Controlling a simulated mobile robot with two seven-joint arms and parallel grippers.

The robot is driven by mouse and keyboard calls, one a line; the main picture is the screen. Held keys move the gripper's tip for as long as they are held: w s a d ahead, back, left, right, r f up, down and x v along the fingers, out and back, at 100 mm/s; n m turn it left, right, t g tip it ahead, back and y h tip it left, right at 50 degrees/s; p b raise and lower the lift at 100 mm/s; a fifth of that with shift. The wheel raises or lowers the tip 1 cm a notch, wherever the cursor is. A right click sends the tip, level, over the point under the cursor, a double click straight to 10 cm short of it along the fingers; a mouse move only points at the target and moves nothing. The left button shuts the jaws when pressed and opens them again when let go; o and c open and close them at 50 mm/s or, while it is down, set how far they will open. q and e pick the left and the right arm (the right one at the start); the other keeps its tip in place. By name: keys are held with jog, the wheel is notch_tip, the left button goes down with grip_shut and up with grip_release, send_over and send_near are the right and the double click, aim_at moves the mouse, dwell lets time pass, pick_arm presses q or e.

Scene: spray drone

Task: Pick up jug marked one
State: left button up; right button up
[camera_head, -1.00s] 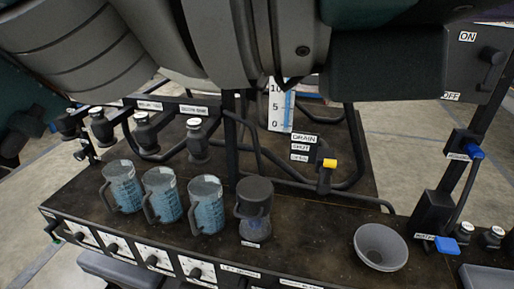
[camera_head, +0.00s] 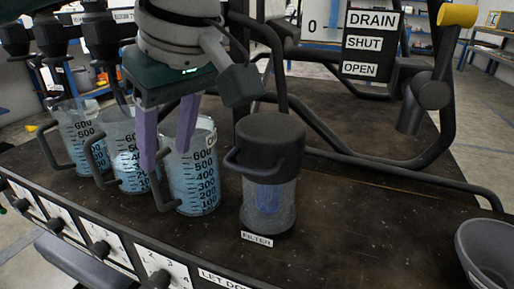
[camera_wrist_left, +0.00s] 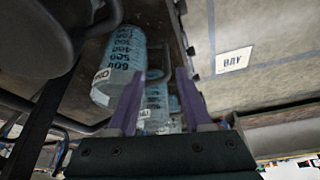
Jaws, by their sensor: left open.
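Three clear jugs of blue liquid stand in a row on the dark bench. The rightmost jug (camera_head: 195,178) has a partly covered label that seems to start "ON"; it looks like the large jug (camera_wrist_left: 120,58) in the left wrist view. The middle jug (camera_head: 127,160) and left jug (camera_head: 78,138) have no readable name label. My left gripper (camera_head: 165,160) is open, fingers pointing down, overlapping the rightmost jug's handle side. In the left wrist view its fingers (camera_wrist_left: 161,74) show the farther jugs between them. Whether they straddle the handle is unclear. My right gripper is not in view.
A dark-lidded filter canister (camera_head: 268,175) stands close right of the rightmost jug. A grey bowl (camera_head: 488,252) is at the right edge. Black pipes and a drain valve (camera_head: 432,90) stand behind. Bench space between canister and bowl is clear.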

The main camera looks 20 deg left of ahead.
aim_at(158, 188)
pick_arm(q)
jog(key=x, duration=0.2)
jog(key=b+x, duration=0.1)
jog(key=x, duration=0.2)
jog(key=s+b+x, duration=0.1)
jog(key=x, duration=0.1)
jog(key=shift+a+f, duration=0.2)
jog(key=shift+f, duration=0.2)
jog(key=shift+w+a+f, duration=0.1)
jog(key=shift+a+f, duration=0.1)
jog(key=shift+f, duration=0.2)
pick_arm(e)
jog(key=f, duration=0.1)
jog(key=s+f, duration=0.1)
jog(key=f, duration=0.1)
pick_arm(q)
grip_shut()
jog(key=shift+w+r, duration=0.1)
